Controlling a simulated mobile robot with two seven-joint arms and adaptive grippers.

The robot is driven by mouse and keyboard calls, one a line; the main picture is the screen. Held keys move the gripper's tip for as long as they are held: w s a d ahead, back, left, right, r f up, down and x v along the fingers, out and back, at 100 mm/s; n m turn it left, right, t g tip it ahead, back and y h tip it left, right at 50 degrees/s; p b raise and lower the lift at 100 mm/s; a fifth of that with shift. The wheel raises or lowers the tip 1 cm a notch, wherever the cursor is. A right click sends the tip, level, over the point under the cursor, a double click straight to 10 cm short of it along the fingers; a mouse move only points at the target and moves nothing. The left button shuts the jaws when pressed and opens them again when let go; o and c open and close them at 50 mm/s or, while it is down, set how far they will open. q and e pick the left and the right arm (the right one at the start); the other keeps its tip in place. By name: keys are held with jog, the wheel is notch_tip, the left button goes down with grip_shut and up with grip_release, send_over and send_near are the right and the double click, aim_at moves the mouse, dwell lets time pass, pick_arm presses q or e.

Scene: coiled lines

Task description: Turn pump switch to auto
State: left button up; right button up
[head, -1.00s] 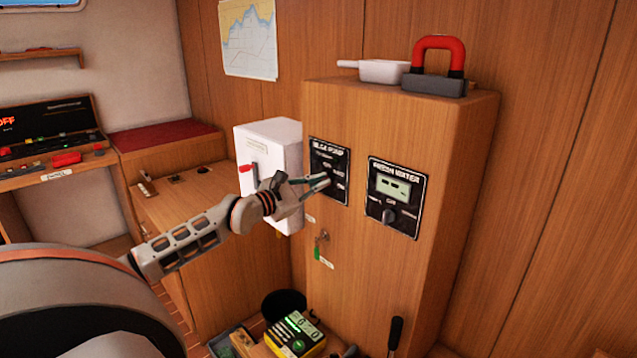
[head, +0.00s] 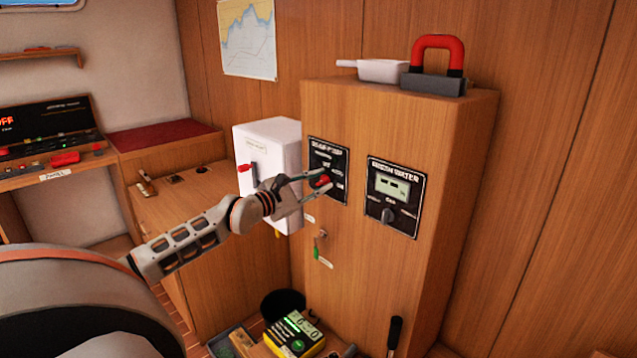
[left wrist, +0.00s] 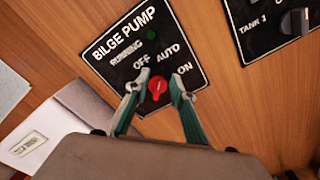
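The bilge pump panel (head: 329,160) is a black plate on the front of the wooden cabinet. It also shows in the left wrist view (left wrist: 118,66), with the labels RUNNING, OFF, AUTO and ON. Its red switch knob (left wrist: 157,87) sits below the labels; the small white mark on it is too small to read surely. My left gripper (left wrist: 158,79) has its two green-grey fingers apart, one on each side of the knob, with slim gaps visible. In the head view the red knob (head: 320,182) shows between the fingers. I do not make out my right gripper.
The fresh water panel (head: 396,198) is to the right on the same cabinet. A white box (head: 268,150) stands close left of the bilge panel. A key with a green tag (head: 318,252) hangs below. A red-handled object (head: 438,68) and a white pan (head: 383,70) lie on top.

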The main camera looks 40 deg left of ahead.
pick_arm(q)
jog(key=shift+s, duration=0.1)
jog(key=shift+s+a+f, duration=0.1)
jog(key=shift+s+f, duration=0.05)
jog(key=shift+s, duration=0.4)
jog(key=s, duration=1)
jog(key=shift+s+a, duration=0.35)
jog(key=shift+a, duration=0.1)
